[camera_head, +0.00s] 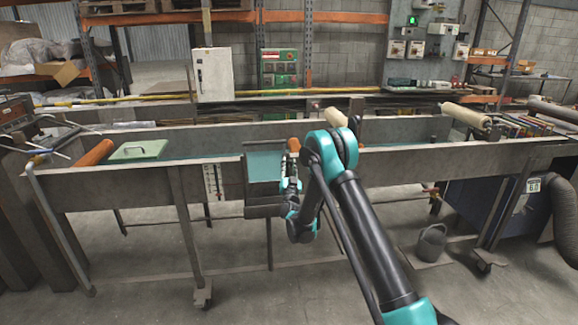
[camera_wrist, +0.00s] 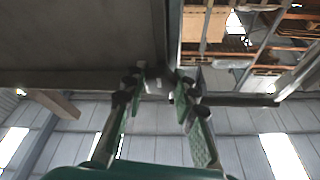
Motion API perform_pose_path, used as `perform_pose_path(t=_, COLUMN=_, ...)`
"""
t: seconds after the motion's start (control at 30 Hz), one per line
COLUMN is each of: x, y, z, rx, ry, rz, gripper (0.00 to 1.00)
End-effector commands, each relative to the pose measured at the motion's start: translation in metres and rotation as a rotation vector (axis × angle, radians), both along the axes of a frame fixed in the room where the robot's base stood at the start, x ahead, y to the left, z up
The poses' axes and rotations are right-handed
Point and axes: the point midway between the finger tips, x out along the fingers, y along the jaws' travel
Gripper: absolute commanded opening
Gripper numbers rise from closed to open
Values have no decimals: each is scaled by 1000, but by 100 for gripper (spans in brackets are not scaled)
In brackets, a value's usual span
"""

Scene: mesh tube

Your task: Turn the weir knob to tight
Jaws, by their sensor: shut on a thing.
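An orange-brown knob (camera_head: 294,144), which looks like the weir knob, stands at the near wall of the long metal trough, beside a teal panel (camera_head: 264,166). My gripper (camera_head: 292,158) is just below it, reaching up from the front of the trough. In the wrist view my gripper (camera_wrist: 157,86) has its two fingers angled inward, shut on a small dark and grey part under the metal underside. The fingers and the arm hide part of the knob, and I cannot read its setting or any marking.
The trough's front wall (camera_head: 110,186) runs across the view. The floor in front is mostly clear.

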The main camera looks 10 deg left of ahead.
Motion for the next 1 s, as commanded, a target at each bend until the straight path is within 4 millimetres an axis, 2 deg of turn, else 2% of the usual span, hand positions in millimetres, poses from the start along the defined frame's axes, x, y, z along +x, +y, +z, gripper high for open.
perform_pose_path(t=0.3, x=-1, y=0, z=0, rx=15, ry=4, rz=0, gripper=0)
perform_pose_path(t=0.33, x=-1, y=0, z=0, rx=14, ry=4, rz=-1, gripper=31)
perform_pose_path(t=0.5, x=0, y=0, z=0, rx=14, ry=4, rz=-1, gripper=49)
perform_pose_path(t=1.0, x=0, y=-1, z=0, rx=-50, ry=-14, rz=0, gripper=49)
